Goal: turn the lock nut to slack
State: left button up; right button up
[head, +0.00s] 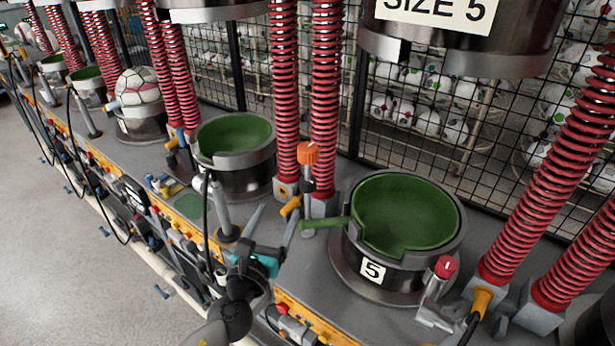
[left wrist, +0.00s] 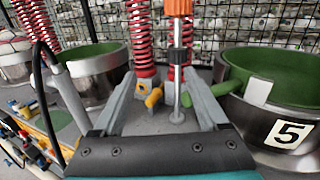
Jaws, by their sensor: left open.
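An orange knob (head: 307,154) tops an upright metal post between the spring columns and the size 5 press. A dark collar (head: 307,173) sits on the post under the knob. I cannot tell for sure which of these is the lock nut. In the left wrist view the knob (left wrist: 180,8) is cut by the top edge, with the dark collar (left wrist: 178,55) and thin shaft below. My left gripper (head: 276,216) is open and empty, in front of the post. In its wrist view the post stands ahead, between the fingers (left wrist: 165,75) in the picture, towards the right finger.
A green-lined mold (head: 405,210) marked 5, with a green arm (head: 325,222), stands to the right. A red knob (head: 446,267) stands before it. Another green mold (head: 235,135) is at the left. Red springs (head: 327,90) rise behind the post. A yellow handle (left wrist: 153,97) sits nearby.

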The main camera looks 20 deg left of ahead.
aim_at(304, 185)
pick_arm(q)
jog(key=w+d+h, duration=0.1)
jog(key=w, duration=0.3)
jog(key=w+d+m+h, duration=0.1)
jog(key=w, duration=0.3)
jog(key=w+d+r+m+h, duration=0.1)
jog(key=w, duration=0.3)
jog(key=shift+w+g, duration=0.15)
jog(key=shift+g, duration=0.15)
jog(key=shift+c, duration=0.3)
grip_shut()
dwell(0.6)
